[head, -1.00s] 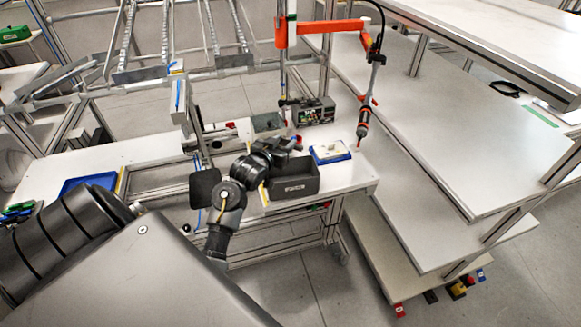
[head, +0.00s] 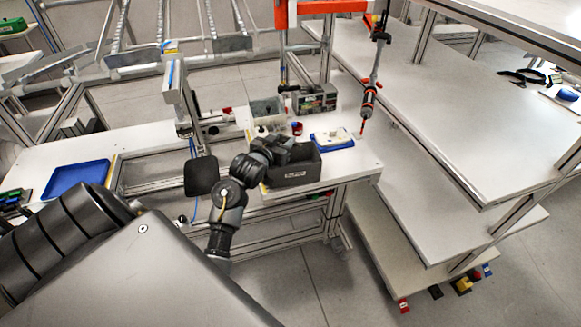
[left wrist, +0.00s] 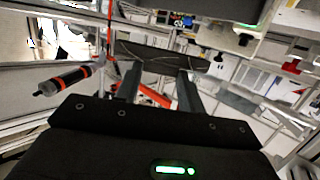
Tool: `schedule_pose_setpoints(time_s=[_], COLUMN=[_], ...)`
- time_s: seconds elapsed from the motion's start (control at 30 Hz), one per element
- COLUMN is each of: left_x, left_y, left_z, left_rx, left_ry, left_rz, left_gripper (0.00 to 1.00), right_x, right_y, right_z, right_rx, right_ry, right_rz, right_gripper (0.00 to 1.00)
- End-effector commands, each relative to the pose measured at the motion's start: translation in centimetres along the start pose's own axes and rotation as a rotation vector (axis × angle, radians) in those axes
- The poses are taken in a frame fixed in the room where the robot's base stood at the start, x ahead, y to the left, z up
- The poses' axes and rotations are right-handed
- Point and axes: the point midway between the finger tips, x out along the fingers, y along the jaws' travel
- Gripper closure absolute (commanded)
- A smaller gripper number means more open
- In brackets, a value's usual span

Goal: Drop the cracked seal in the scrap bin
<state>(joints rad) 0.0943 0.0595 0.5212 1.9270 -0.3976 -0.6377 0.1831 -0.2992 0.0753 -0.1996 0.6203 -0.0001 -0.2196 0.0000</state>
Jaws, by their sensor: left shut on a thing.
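My left gripper (head: 291,150) is at the rear left of a dark grey open bin (head: 296,174), overlapping its opening in the head view. The bin has a white label too small to read; I take it for the scrap bin. In the left wrist view my left gripper's fingers (left wrist: 160,78) stand apart, with a thin dark flat piece (left wrist: 163,57) across their tips. I take this piece for the cracked seal; no crack can be made out. In the head view the seal cannot be told from the dark gripper. My right gripper is not in view.
A blue tray with a white part (head: 332,138) lies behind the bin. An orange-banded driver (head: 369,98) hangs to its right. A control box (head: 315,99) stands farther back. An empty blue tray (head: 76,179) lies on the left bench. Shelves fill the right side.

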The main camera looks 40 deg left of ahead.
Motion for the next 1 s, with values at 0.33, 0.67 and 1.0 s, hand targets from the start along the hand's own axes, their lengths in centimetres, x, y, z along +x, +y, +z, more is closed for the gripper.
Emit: schedule_pose_setpoints(time_s=[0.33, 0.67, 1.0], left_x=[0.0, 0.0, -4.3], left_y=[0.0, 0.0, -0.1], left_z=[0.0, 0.0, 0.2], left_rx=[0.0, 0.0, 0.005], left_ry=[0.001, 0.0, 0.001], left_rz=[0.0, 0.0, -0.001], left_gripper=[0.48, 0.36, 0.36], right_x=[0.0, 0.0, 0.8], right_y=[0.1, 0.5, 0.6], right_z=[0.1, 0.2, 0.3], right_rx=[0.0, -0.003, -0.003], right_ry=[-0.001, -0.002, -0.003], right_rz=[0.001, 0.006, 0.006], right_gripper=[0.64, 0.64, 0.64])
